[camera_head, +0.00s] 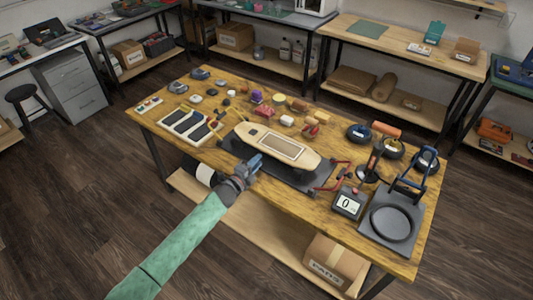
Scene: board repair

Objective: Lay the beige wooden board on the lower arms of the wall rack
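The beige wooden board (300,154), a long rounded deck with a paler rectangular panel on top, lies flat on a dark mat (312,181) in the middle of the wooden workbench (190,159). My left arm comes in from the lower left, and its gripper (253,165) is at the front left of the board, over the mat's near edge. The fingers are small and dark, so I cannot tell whether they are open or touch the board. My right gripper is not in view. I cannot make out the wall rack or its lower arms.
Phone-like panels (190,126) lie left of the board, with several small parts behind. A red-armed holder (331,178), a scale reading 0 (348,203) and a dark round plate (392,223) stand to its right. Other benches line the walls; the floor in front is clear.

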